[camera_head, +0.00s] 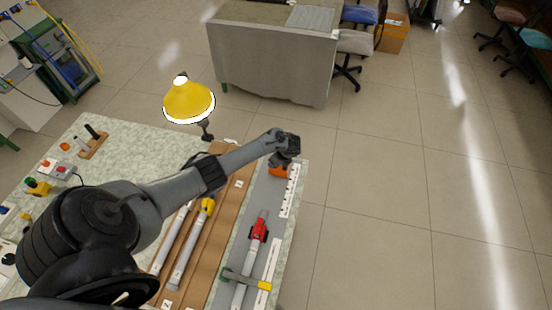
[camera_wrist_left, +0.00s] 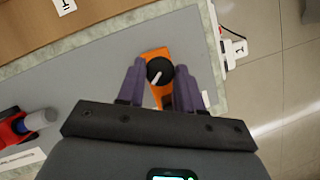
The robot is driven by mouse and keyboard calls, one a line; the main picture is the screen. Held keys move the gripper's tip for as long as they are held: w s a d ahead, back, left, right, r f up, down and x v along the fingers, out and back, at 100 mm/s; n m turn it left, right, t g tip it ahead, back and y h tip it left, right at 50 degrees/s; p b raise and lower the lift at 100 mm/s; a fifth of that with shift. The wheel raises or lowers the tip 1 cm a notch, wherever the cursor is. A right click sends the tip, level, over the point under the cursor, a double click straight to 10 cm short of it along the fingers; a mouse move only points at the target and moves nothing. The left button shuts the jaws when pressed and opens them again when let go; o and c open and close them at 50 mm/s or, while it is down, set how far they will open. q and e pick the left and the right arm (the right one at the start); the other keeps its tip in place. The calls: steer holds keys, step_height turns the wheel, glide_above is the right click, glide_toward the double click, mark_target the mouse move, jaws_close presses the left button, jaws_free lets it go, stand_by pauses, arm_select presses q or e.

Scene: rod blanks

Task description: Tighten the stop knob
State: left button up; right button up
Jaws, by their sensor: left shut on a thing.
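The stop is an orange block (camera_head: 278,171) at the far end of the grey strip on the bench. In the left wrist view its orange body (camera_wrist_left: 158,92) carries a round black stop knob (camera_wrist_left: 158,68) with a white pointer line. My left gripper (camera_head: 284,160) is over the stop. In the wrist view its purple fingers (camera_wrist_left: 160,80) stand on either side of the knob, and the gripper is shut on it. The arm and gripper hide the knob in the head view. My right gripper is not in view.
A rod with a red clamp (camera_head: 259,231) lies on the grey strip (camera_head: 240,232), with a green and yellow piece (camera_head: 246,280) across it. Rods (camera_head: 187,250) lie on the brown board. A yellow lamp (camera_head: 188,100) stands behind the arm. Floor is open at the right.

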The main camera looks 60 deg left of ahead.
arm_select(q)
steer(key=m, duration=0.2)
steer(key=m+t, duration=0.1)
steer(key=shift+s+a+m+t+p, duration=0.1)
steer(key=shift+s+m+t+p, duration=0.05)
steer(key=shift+m+t+p, duration=0.2)
steer(key=shift+s+m+t, duration=0.15)
steer(key=shift+m+t, duration=0.5)
steer(key=shift+m, duration=1.3)
steer(key=o, duration=0.8)
steer(key=shift+o, duration=1.2)
steer(key=shift+r, duration=0.1)
